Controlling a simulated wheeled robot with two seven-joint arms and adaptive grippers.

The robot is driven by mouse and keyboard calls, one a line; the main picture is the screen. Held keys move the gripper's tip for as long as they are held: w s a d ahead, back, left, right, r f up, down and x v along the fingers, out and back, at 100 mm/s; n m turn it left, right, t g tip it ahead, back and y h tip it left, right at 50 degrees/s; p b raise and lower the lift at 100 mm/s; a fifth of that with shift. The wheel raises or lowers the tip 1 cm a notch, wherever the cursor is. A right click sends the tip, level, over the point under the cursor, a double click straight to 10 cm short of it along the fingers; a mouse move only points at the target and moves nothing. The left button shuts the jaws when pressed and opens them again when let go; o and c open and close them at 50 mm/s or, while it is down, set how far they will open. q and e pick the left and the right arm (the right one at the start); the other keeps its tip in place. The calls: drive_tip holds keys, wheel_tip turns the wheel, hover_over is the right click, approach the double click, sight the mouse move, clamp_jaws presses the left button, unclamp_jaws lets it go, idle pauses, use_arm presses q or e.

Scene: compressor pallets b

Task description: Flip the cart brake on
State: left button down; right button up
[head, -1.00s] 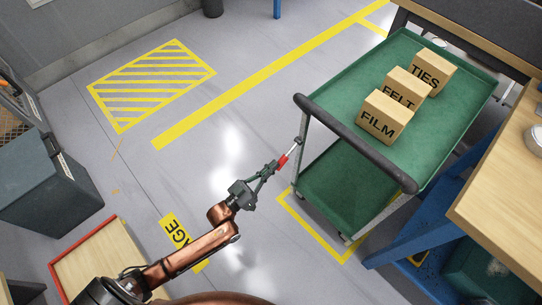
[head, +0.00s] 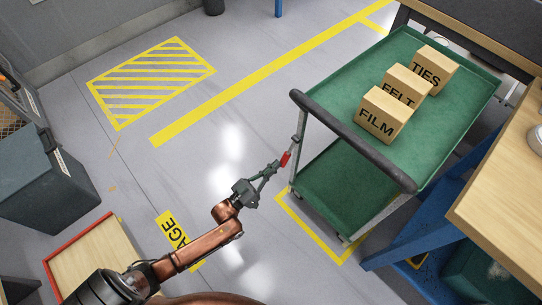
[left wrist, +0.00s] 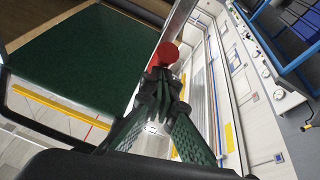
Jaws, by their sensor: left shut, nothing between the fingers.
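The green cart (head: 330,190) stands at the right with a black push handle (head: 350,140). At its near left corner post is a small brake lever with a red end (head: 285,158). In the left wrist view the red end (left wrist: 166,53) is round and lies just beyond the fingertips. My left gripper (head: 275,166) is shut and empty, with its tips at the red end, touching or almost touching it. The fingers (left wrist: 164,77) hide part of the lever. My right gripper is not in view.
Boxes marked TIES, FELT and FILM (head: 383,115) stand on the cart's top shelf. A wooden-topped blue bench (head: 500,190) is close on the cart's right. A grey bin (head: 45,185) stands at the left. The floor left of the cart is clear.

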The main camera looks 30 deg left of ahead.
use_arm(q)
drive_tip(key=shift+w+d+f, duration=0.1)
drive_tip(key=shift+w+f, duration=0.15)
drive_tip(key=shift+w, duration=0.05)
drive_tip(key=v, duration=0.8)
drive_tip(key=shift+r, duration=0.3)
idle(0.3)
